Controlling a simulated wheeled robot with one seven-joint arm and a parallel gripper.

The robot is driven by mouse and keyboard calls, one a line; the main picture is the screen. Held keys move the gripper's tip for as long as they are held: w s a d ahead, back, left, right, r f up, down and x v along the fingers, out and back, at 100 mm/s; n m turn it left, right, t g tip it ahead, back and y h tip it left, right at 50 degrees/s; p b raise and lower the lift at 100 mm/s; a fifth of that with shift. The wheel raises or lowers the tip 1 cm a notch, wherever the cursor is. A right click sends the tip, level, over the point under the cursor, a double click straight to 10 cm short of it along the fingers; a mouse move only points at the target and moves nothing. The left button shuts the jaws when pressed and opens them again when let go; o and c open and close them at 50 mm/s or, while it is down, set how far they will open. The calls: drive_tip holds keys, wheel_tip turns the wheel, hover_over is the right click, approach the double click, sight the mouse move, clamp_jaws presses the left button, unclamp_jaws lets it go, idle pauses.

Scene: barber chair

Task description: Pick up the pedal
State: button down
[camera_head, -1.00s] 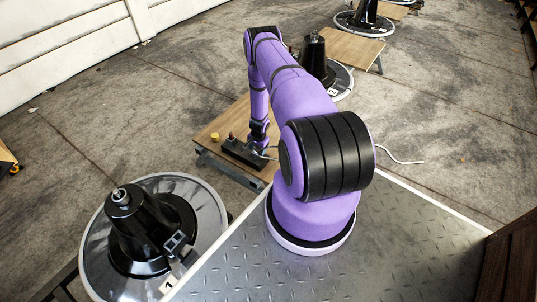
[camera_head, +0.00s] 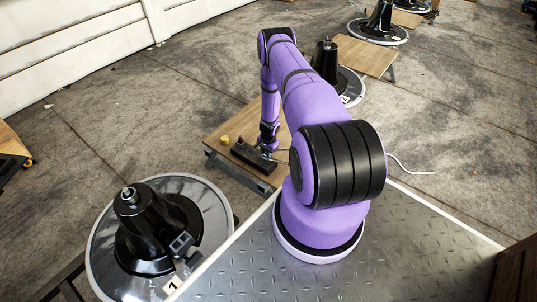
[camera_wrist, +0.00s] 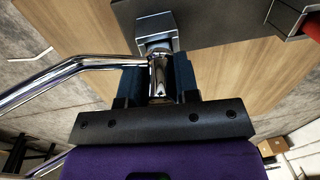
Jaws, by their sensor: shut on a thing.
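The pedal is a bent chrome bar (camera_wrist: 95,64) with a grey block (camera_wrist: 158,28) at its end. In the wrist view the bar runs in from the left to the middle. My gripper (camera_wrist: 158,75) is shut on the bar just below the grey block, with a dark finger on each side. In the head view my gripper (camera_head: 268,150) is low at the right part of a long dark holder (camera_head: 250,157) on a wooden board. The pedal is mostly hidden there, and I cannot tell whether it touches the holder.
The wooden board (camera_head: 222,130) also bears a small yellow item (camera_head: 225,140). A black chair base on a round plate (camera_head: 105,225) stands at lower left, close to a metal platform (camera_head: 420,225). More bases and boards stand behind. Concrete floor is open at left.

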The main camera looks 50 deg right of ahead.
wheel_tip(320, 180, up, 25)
idle(1.4)
drive_tip(key=shift+r, duration=0.1)
